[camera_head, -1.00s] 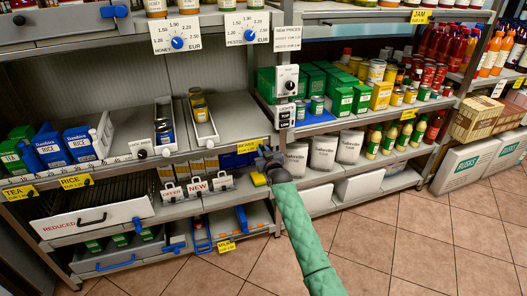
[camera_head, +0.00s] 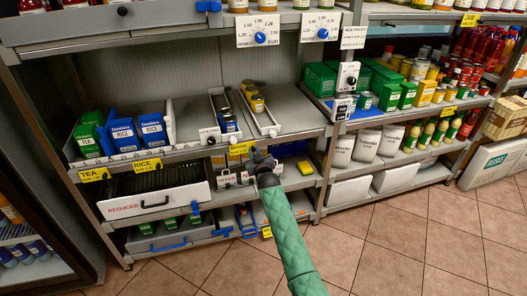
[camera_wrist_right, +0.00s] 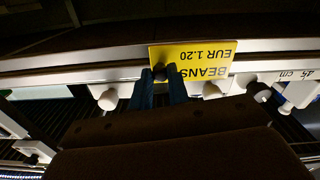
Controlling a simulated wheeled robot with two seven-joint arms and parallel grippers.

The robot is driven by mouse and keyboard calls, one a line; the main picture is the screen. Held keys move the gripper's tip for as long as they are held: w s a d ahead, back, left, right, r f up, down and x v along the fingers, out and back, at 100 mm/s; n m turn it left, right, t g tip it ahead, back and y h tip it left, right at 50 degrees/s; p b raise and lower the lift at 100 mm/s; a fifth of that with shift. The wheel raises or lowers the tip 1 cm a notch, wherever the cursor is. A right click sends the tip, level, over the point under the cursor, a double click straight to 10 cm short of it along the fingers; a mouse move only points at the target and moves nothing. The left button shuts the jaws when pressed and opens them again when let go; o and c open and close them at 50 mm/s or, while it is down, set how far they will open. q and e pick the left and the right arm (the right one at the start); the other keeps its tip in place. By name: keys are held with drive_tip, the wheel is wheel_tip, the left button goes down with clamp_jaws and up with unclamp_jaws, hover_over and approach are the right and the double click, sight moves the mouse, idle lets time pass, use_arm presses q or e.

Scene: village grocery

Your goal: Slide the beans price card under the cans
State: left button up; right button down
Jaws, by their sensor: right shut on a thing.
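The yellow beans price card (camera_head: 241,148) is on the front edge of the middle shelf, right of the rice card. It shows upside down in the right wrist view (camera_wrist_right: 193,62), reading BEANS EUR 1.20, against the pale rail. My right gripper (camera_head: 262,160) is shut on the card's lower edge; its dark fingertips (camera_wrist_right: 166,73) show in the wrist view. Blue cans (camera_head: 228,121) stand in a white lane just above and left of the card. Gold cans (camera_head: 257,103) stand in the lane to the right, further back. My left gripper is not in view.
The rice card (camera_head: 147,165) and tea card (camera_head: 94,174) sit further left on the same edge. A knob (camera_head: 208,135) fronts the left lane. White clip holders (camera_head: 225,180) hang below. The shelf right of the lanes (camera_head: 292,108) is bare.

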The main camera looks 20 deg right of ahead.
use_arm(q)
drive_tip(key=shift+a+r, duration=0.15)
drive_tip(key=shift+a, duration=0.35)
use_arm(e)
drive_tip(key=shift+s+a, duration=0.1)
drive_tip(key=shift+a, duration=1.65)
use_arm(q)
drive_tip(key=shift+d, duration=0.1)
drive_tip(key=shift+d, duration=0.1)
use_arm(e)
drive_tip(key=c, duration=1.3)
unclamp_jaws()
drive_tip(key=shift+s, duration=0.35)
approach(244, 149)
drive_tip(key=s, duration=0.2)
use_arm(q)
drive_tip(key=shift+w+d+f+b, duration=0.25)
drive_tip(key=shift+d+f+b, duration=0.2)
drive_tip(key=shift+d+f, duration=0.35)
use_arm(e)
drive_tip(key=shift+d, duration=0.1)
